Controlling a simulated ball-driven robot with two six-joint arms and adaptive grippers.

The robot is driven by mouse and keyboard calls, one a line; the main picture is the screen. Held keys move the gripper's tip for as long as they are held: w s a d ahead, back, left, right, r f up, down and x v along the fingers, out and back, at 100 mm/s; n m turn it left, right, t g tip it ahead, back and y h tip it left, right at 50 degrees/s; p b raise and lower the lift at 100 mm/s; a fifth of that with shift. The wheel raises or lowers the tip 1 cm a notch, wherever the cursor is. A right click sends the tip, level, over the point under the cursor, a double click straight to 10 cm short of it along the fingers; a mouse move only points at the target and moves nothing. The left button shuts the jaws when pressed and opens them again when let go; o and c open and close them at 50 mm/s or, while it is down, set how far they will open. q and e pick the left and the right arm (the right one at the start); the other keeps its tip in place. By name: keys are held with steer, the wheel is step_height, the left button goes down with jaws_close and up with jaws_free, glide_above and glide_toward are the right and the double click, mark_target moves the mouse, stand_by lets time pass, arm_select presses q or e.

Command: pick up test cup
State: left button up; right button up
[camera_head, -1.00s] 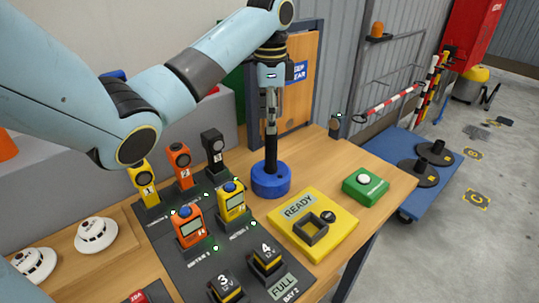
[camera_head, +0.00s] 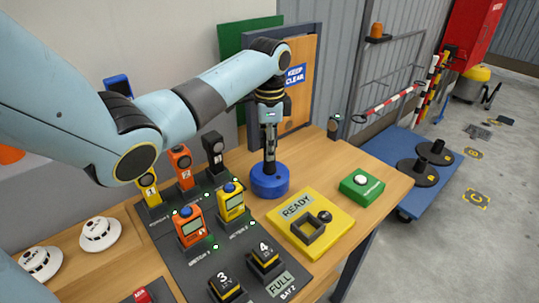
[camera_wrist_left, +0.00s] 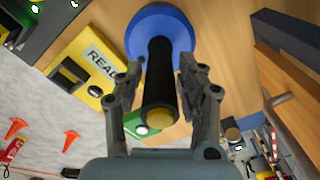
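The test cup stands upright on the wooden table, a round blue cup (camera_head: 269,182) at the bottom with a black handle rising from it. In the left wrist view the blue cup (camera_wrist_left: 150,25) is at the top and its black handle (camera_wrist_left: 160,75) runs down between my fingers. My left gripper (camera_head: 270,142) points down over the handle. In the left wrist view the left gripper (camera_wrist_left: 158,82) is open, with one finger on each side of the handle. A small gap shows at the left finger; the right finger is very close. My right gripper is out of view.
A yellow READY plate (camera_head: 335,235) with a square socket and a green button box (camera_head: 361,187) stand to the right. A dark mat (camera_head: 185,262) with several orange and yellow devices lies left. Two white detectors (camera_head: 100,234) (camera_head: 40,263) sit at far left.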

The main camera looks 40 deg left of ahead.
arm_select(q)
jaws_close()
steer(key=shift+r, duration=0.1)
